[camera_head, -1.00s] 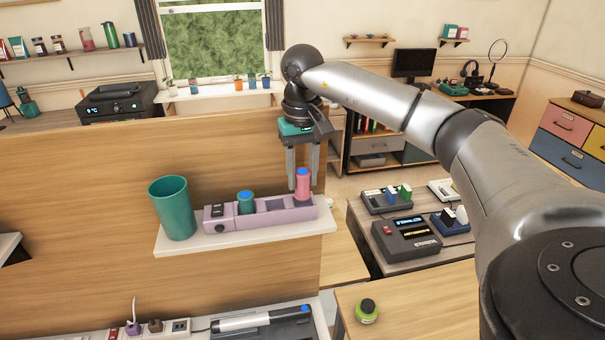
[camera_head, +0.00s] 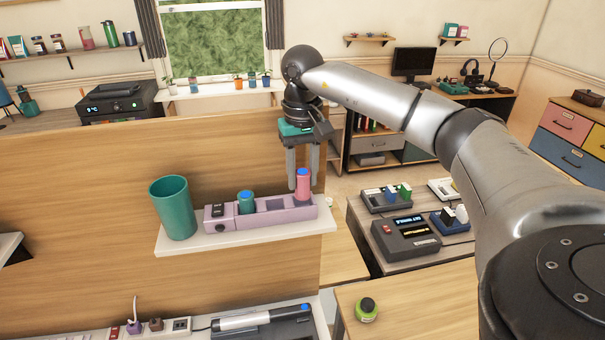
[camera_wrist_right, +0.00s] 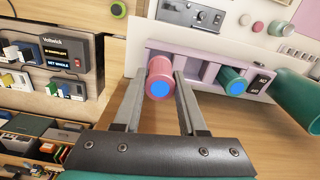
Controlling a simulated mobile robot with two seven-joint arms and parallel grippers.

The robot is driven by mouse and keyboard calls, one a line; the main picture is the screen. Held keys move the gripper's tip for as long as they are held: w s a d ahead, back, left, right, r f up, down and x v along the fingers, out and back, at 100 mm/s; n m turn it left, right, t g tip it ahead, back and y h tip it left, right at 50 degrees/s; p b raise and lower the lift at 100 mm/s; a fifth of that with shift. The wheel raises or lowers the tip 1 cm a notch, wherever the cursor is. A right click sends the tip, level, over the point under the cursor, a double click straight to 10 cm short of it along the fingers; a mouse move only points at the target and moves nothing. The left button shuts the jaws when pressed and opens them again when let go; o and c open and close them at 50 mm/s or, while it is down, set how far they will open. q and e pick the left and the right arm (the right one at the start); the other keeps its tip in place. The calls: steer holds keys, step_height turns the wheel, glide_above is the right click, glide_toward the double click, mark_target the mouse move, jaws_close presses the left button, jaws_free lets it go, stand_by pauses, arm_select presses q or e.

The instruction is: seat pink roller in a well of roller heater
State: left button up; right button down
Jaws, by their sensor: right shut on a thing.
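The pink roller (camera_head: 303,186) with a blue end stands upright at the right end of the mauve roller heater (camera_head: 262,225). Its lower end is at the rightmost well; how deep it sits I cannot tell. My right gripper (camera_head: 303,182) points down from above, shut on the roller with one finger on each side. In the right wrist view the roller (camera_wrist_right: 160,78) lies between the fingertips (camera_wrist_right: 161,74). A teal roller (camera_head: 245,203) with a blue end stands in another well, with a dark empty well between the two. My left gripper is not in view.
The heater (camera_wrist_right: 210,62) rests on a white shelf (camera_head: 240,238) on a wooden panel. A green cup (camera_head: 173,210) stands at the heater's left end. A window and shelves are far behind; a grey device (camera_head: 405,238) sits on a table to the right.

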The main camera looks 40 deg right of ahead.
mark_target(303, 189)
steer(key=shift+f+b, duration=1.2)
steer(key=shift+f, duration=0.65)
steer(key=shift+c, duration=1.9)
jaws_free()
step_height(303, 189, up, 9)
steer(key=shift+f+b, duration=0.15)
steer(key=shift+b, duration=0.15)
step_height(303, 189, up, 5)
steer(key=shift+r+p, duration=0.2)
steer(key=shift+p, duration=0.85)
steer(key=shift+r, duration=0.65)
